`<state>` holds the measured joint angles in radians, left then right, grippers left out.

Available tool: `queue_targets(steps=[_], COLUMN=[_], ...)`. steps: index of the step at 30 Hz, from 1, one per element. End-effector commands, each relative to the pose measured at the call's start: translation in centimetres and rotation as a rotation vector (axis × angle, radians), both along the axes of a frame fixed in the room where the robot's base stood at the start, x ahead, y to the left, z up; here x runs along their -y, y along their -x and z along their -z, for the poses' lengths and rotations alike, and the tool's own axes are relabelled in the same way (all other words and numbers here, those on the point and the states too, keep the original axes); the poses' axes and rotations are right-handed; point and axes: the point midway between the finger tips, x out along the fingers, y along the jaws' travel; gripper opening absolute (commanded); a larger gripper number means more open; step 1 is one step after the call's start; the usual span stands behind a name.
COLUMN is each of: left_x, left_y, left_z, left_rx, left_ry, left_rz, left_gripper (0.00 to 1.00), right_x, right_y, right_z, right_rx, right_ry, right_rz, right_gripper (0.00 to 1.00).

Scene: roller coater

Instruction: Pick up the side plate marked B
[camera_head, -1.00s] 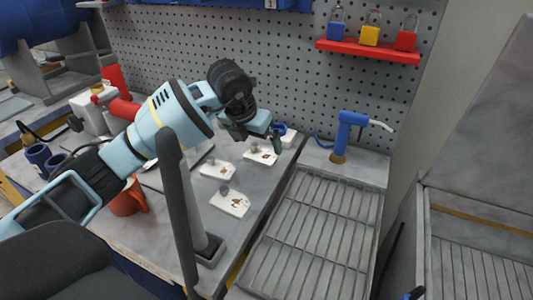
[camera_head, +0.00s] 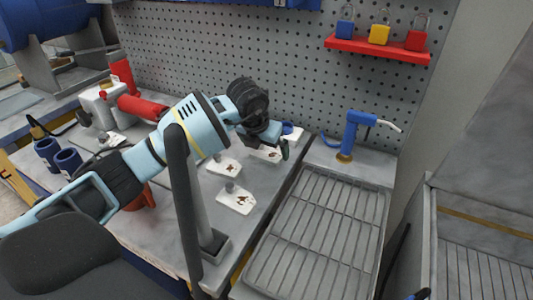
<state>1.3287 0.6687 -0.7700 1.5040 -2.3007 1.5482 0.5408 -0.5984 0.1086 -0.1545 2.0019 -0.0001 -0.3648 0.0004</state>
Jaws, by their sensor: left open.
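Three small white plates with brown marks and a grey knob each lie in a row on the grey bench: a near plate (camera_head: 237,200), a middle plate (camera_head: 223,167) and a far plate (camera_head: 266,154). The marks are too small to read, so I cannot tell which is B. My left gripper (camera_head: 284,149) is open, at the right end of the far plate, and its wrist covers part of that plate. I cannot tell whether the fingers touch it. My right gripper is not in view.
A wire-rack tray (camera_head: 318,235) lies right of the plates, with a blue hand tool (camera_head: 355,132) behind it. A pegboard (camera_head: 290,75) with a red padlock shelf (camera_head: 377,49) stands at the back. A dark post stands in front of the plates. Blue cups (camera_head: 68,160) are at left.

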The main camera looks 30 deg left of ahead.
Motion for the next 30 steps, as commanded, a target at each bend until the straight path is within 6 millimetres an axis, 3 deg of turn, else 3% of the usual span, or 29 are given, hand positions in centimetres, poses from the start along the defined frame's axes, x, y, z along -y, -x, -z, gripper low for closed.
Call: queue_targets(steps=[4,12,23,30], left_x=[0.01,-0.01,-0.02,-0.02], left_y=[-0.55,-0.68,-0.67,-0.71], left_z=[1.38,1.56,1.52,1.3], left_rx=[0.0,0.002,0.002,0.004], left_ry=[0.0,0.0,0.0,0.001], left_rz=[0.001,0.001,0.001,0.0], left_gripper=[1.0,1.0,0.55,0.55], right_x=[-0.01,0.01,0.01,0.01], right_y=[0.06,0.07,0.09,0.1], right_z=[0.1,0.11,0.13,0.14], right_rx=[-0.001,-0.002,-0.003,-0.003], right_ry=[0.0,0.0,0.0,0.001], right_rz=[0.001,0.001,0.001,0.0], right_gripper=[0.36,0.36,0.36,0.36])
